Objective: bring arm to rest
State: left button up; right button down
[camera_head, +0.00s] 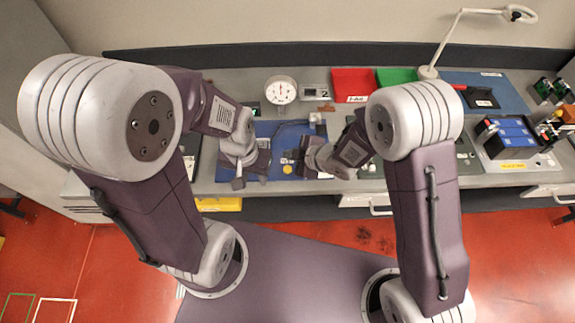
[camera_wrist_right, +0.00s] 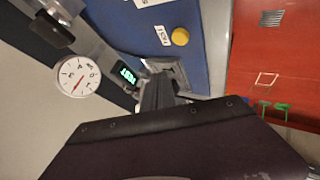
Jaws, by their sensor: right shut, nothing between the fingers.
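My left arm comes in from the left in the head view, and its gripper (camera_head: 248,178) is over the left part of the blue mat (camera_head: 290,129). Its fingers are too small and dark to tell whether they are open or shut. My right gripper (camera_head: 306,158) is over the middle of the same mat, a little to the right of the left one. In the right wrist view the right gripper (camera_wrist_right: 158,90) shows its dark fingers shut, with nothing between them. Neither gripper is seen holding a thing.
A round dial gauge (camera_head: 281,90) stands behind the mat, beside a small display (camera_head: 315,92). A red bin (camera_head: 353,83) and a green bin (camera_head: 396,76) are at the back. A blue battery pack (camera_head: 510,133) is at right. A yellow disc (camera_wrist_right: 180,36) lies on the mat.

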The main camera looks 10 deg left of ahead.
dwell(0.7)
jog(key=shift+w+d, duration=0.2)
jog(key=w+d+r+m+t+h, duration=0.2)
jog(key=w+d+r+m, duration=0.25)
jog(key=d, duration=0.45)
jog(key=w+d+r+m+t+h, duration=0.25)
jog(key=d+r, duration=0.35)
jog(key=d, duration=0.4)
jog(key=s+d+f+m+g+h, duration=0.2)
jog(key=s+d+m+g+h, duration=0.1)
jog(key=s+d+m, duration=0.65)
jog(key=s+f+m+g, duration=0.3)
jog(key=s+m+g, duration=0.1)
jog(key=s, duration=0.6)
jog(key=shift+s+f+g+b, duration=0.2)
jog(key=shift+f+g+b, duration=0.15)
jog(key=shift+g, duration=0.2)
